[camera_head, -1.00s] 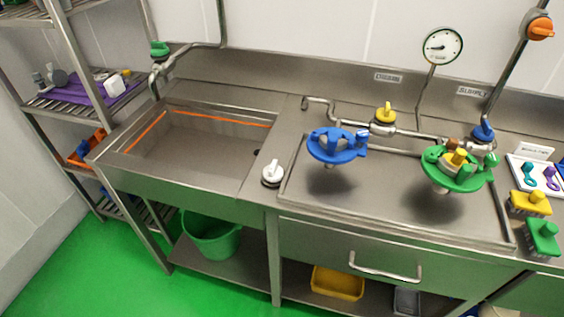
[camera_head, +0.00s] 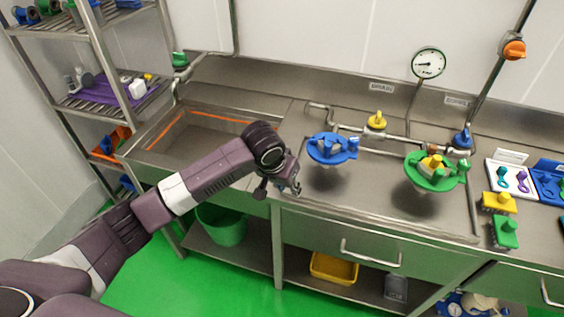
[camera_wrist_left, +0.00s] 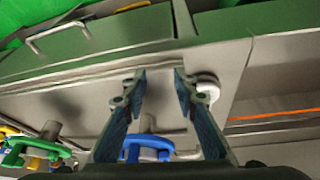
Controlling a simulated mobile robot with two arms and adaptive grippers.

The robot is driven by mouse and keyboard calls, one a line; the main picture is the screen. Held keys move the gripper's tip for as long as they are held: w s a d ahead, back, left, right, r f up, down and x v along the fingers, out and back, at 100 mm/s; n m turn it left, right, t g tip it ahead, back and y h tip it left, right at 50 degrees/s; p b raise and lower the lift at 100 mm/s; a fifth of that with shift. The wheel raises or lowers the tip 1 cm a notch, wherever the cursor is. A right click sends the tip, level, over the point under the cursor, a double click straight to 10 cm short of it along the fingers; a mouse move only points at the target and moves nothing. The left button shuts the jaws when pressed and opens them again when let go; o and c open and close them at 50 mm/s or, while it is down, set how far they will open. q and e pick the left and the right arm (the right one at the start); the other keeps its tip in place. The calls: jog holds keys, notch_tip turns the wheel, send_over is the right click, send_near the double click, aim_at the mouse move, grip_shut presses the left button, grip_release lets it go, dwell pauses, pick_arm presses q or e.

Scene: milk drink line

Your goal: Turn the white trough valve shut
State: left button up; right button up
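The white trough valve (camera_wrist_left: 209,82) shows in the left wrist view as a white round knob, partly covered by the finger on the right of that picture. In the head view it is hidden behind my left arm and gripper. My left gripper (camera_head: 287,188) is over the counter's front edge, by the right end of the sink trough (camera_head: 185,146). In the left wrist view the gripper's two fingers (camera_wrist_left: 160,78) are apart with nothing between them. The valve appears just outside the gap; I cannot tell whether a finger touches it. My right gripper is not in view.
A blue valve-topped part (camera_head: 332,149) and a green one (camera_head: 433,172) stand on the counter right of my left gripper. A yellow valve (camera_head: 377,121) is on the pipe behind. A drawer handle (camera_head: 370,254) sticks out below.

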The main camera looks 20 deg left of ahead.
pick_arm(q)
jog(key=w+a+r+n+y, duration=0.1)
jog(key=w+a+r+n, duration=0.1)
jog(key=w+a+r, duration=0.4)
jog(key=p+x, duration=0.1)
jog(key=x, duration=0.6)
jog(key=shift+w+f, duration=0.15)
jog(key=shift+w, duration=0.05)
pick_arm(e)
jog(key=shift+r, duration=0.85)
pick_arm(q)
grip_shut()
